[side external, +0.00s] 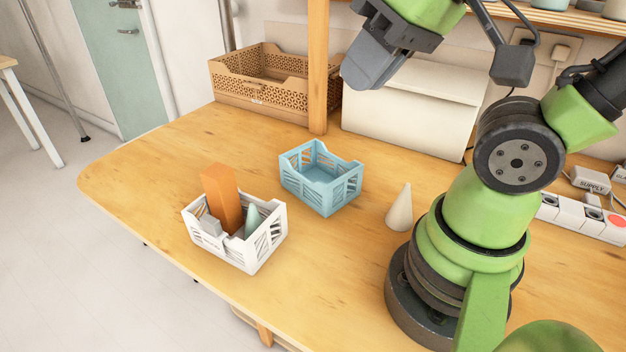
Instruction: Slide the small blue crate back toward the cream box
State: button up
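The small blue crate (335,195) stands upright and looks empty on the wooden table, near the middle of the view. The cream box (408,122) stands at the back of the table, behind and to the right of the crate, with bare table between them. My gripper (362,72) is raised above the table in front of the cream box and covers part of it. It is apart from the blue crate. Its fingers cannot be made out clearly, so I cannot tell whether it is open or shut.
A white crate (240,255) with an orange block (222,198), a grey block and a green cone is at front left. A cream cone (400,208) stands right of the blue crate. A brown crate (235,98) and a wooden post (318,75) are behind. The table's left side is clear.

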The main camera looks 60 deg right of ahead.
jog(key=w+f+n+g+h, duration=0.1)
jog(key=w+f+n+g, duration=0.1)
jog(key=n, duration=0.1)
jog(key=w+a+f+n+g+h, duration=0.1)
jog(key=w+f+n+g+h, duration=0.1)
jog(key=n, duration=0.2)
jog(key=w+f+n+g+h, duration=0.1)
jog(key=w+f+n, duration=0.1)
jog(key=f+n, duration=0.1)
jog(key=shift+a+g+h, duration=0.2)
jog(key=shift+g+h, duration=0.1)
jog(key=shift+g, duration=0.1)
grip_shut()
jog(key=n+h, duration=0.6)
jog(key=n, duration=0.5)
send_near(316, 185)
jog(key=f, duration=0.5)
jog(key=shift+s+d+f, duration=0.15)
jog(key=shift+s+d, duration=0.05)
jog(key=shift+d, duration=0.15)
jog(key=shift+w+d, duration=0.15)
jog(key=shift+d, duration=1.7)
jog(key=shift+d, duration=0.1)
